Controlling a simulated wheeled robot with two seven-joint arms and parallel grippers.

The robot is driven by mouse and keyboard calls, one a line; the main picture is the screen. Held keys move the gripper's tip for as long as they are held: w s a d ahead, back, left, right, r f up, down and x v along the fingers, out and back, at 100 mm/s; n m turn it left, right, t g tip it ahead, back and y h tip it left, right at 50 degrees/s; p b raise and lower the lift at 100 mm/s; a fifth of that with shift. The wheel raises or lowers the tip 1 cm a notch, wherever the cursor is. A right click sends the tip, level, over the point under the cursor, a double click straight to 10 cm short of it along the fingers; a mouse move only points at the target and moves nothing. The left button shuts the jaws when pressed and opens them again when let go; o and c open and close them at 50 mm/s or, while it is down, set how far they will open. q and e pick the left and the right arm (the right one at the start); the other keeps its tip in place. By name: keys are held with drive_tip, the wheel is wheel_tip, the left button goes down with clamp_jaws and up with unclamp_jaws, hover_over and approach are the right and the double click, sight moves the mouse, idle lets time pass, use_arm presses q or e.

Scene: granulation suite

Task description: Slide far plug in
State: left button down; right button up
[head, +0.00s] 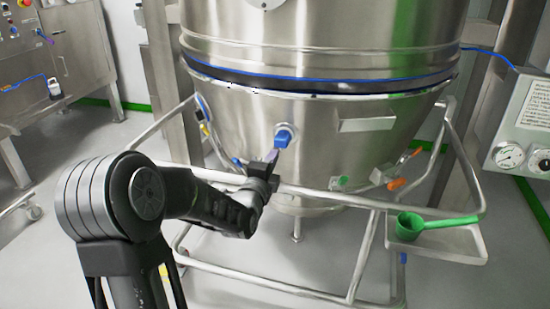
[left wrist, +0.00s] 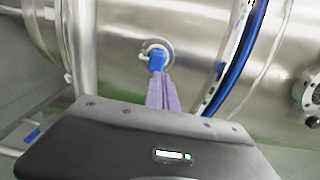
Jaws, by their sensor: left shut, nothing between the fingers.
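The blue plug (head: 283,137) sits at a round port on the side of the steel vessel (head: 240,115). It also shows in the left wrist view (left wrist: 157,60), in front of the pale ring of the port. My left gripper (head: 273,156) is shut, with its purple fingers (left wrist: 162,92) pointing at the plug and their tips at or very near its outer end. Whether they touch it I cannot tell. Nothing shows between the fingers. How deep the plug sits is hidden. My right gripper is in neither view.
A tubular steel rail (head: 330,196) runs around the vessel just below my left gripper. A green scoop (head: 412,226) lies on a small tray (head: 462,243) at the right. An orange-handled valve (head: 397,183) and a gauge panel (head: 524,140) are also at the right.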

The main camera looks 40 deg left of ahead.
use_arm(q)
drive_tip(key=v, duration=0.8)
drive_tip(key=shift+f, duration=0.25)
drive_tip(key=shift+a, duration=0.1)
